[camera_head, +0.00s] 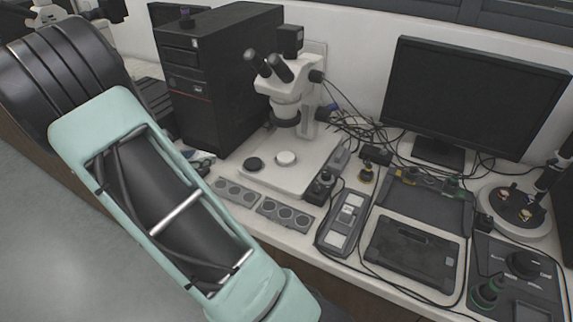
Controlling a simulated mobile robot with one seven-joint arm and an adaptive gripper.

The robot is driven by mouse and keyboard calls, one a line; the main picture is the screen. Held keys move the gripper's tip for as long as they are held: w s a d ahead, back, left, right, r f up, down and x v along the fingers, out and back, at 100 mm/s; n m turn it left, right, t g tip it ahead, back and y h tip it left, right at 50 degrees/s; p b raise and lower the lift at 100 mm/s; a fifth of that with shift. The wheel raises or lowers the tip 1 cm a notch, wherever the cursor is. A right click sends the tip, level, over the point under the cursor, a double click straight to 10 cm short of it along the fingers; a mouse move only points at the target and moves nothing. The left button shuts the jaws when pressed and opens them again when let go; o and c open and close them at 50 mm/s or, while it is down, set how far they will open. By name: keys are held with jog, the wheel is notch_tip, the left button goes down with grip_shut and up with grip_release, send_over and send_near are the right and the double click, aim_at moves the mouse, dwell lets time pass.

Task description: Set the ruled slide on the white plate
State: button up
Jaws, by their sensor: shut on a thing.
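A white stereo microscope (290,90) stands at the back of the bench, left of centre. A small round white plate (286,158) lies on its pale base (300,178), and it looks bare. I take this disc as the white plate, though I cannot be certain. A black round disc (252,164) lies to its left on the same base. I cannot make out the ruled slide anywhere in view. My gripper is out of the picture; my mint-green arm runs down past the bottom edge.
Grey holders with round wells (285,214) lie in front of the microscope base. A grey control box (346,222), a black tablet-like panel (411,252) and a monitor (475,95) fill the right. A black computer tower (215,75) stands left. Cables run behind.

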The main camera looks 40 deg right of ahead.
jog(key=d+r+m+g+b, duration=0.1)
jog(key=d+r, duration=0.1)
jog(key=d, duration=0.5)
jog(key=d+r+m+b, duration=0.1)
jog(key=d+r, duration=0.2)
jog(key=d, duration=0.4)
jog(key=b, duration=0.2)
send_over(283, 160)
jog(key=w+a, duration=0.1)
jog(key=shift+g+h, duration=0.3)
notch_tip(283, 160, down, 8)
jog(key=shift+a+f, duration=0.1)
jog(key=shift+s+d+f, duration=0.2)
jog(key=shift+d+f, duration=0.15)
jog(key=f, duration=0.3)
jog(key=shift+s+d+f, duration=0.15)
jog(key=shift+s+d, duration=0.15)
jog(key=shift+f, duration=0.3)
jog(key=shift+w+f+b, duration=0.1)
jog(key=shift+b, duration=0.2)
jog(key=o, duration=1.1)
